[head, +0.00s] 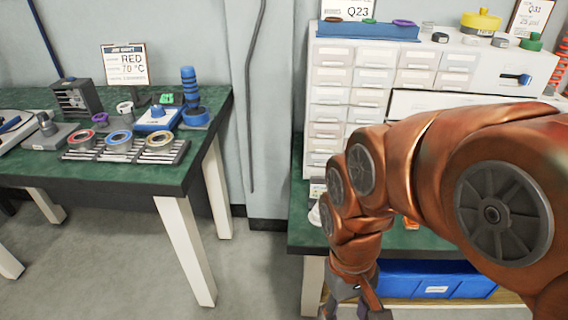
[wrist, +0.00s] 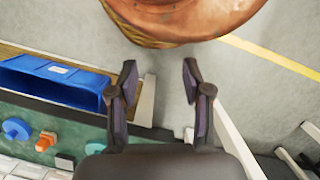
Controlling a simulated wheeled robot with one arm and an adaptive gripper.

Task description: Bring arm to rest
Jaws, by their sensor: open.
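My copper-coloured arm reaches in from the right in the head view and bends down at its wrist. My gripper (head: 352,310) hangs at the bottom edge of the head view, in front of the right green bench, with its tips partly cut off. In the wrist view my gripper (wrist: 158,75) shows two dark fingers spread apart with nothing between them. Grey floor lies beyond the fingertips, and a copper part of my own body is at the top.
A blue bin (head: 436,279) sits under the right bench (head: 300,228), which carries white drawers (head: 331,77). The left bench (head: 150,188) holds a rack of rings (head: 162,155) and a sign (head: 124,65). Floor (head: 110,265) before the left bench is clear.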

